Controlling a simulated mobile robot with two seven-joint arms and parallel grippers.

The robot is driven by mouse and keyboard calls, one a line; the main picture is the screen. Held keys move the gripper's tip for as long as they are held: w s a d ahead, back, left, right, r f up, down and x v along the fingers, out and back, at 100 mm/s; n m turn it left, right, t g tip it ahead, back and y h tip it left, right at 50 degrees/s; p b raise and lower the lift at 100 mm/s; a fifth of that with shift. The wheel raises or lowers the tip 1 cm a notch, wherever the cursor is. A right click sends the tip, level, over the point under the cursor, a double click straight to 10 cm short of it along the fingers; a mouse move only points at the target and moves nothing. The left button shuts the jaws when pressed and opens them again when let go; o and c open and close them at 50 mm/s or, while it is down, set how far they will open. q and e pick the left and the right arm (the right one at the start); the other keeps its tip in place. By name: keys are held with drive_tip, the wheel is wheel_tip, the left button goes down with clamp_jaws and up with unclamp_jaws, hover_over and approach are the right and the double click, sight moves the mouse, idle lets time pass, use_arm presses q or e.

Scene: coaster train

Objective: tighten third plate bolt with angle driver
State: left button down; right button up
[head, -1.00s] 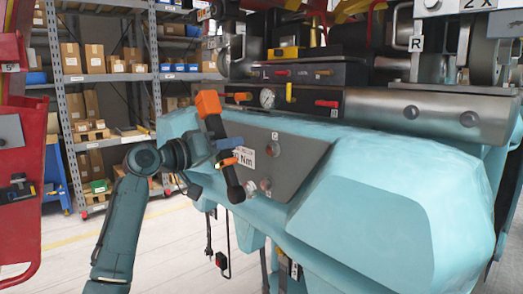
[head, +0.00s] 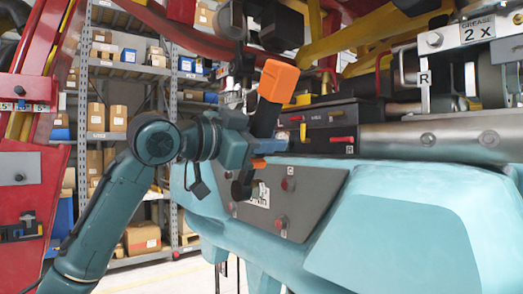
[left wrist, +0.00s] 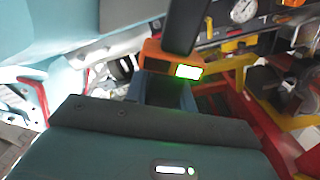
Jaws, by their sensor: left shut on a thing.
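The angle driver has an orange battery end (head: 278,80), a black body and a dark head (head: 243,188) pointing down. My left gripper (head: 250,152) is shut on the angle driver's middle, near an orange collar. The driver's head is in front of the left part of the grey plate (head: 318,185); contact cannot be told. Reddish bolts show on the plate, one at upper right (head: 288,184) and one lower (head: 281,222). The left wrist view shows the driver's black body (left wrist: 183,25) and a lit green-white display (left wrist: 188,72). My right gripper is out of view.
The plate sits on a large light-blue body (head: 410,225). A black block with red and yellow levers (head: 325,130) and a steel bar (head: 430,138) lie just above it. A red panel (head: 25,180) stands at left, shelves with boxes (head: 115,110) behind.

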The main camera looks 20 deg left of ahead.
use_arm(q)
drive_tip(key=x, duration=0.2)
drive_tip(key=p+x, duration=0.1)
drive_tip(key=shift+w+d+r, duration=0.2)
drive_tip(key=shift+d+r, duration=0.05)
drive_tip(key=shift+r, duration=0.05)
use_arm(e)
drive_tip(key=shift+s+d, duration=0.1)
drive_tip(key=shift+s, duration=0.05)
use_arm(q)
drive_tip(key=shift+w+d+p, duration=0.1)
drive_tip(key=shift+p, duration=0.2)
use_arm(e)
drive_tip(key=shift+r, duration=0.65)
use_arm(q)
drive_tip(key=shift+p+x, duration=0.75)
drive_tip(key=shift+x, duration=0.2)
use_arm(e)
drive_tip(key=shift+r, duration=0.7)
use_arm(q)
drive_tip(key=shift+p, duration=0.35)
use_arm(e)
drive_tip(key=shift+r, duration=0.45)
use_arm(q)
drive_tip(key=shift+p+x, duration=0.75)
drive_tip(key=shift+x, duration=0.1)
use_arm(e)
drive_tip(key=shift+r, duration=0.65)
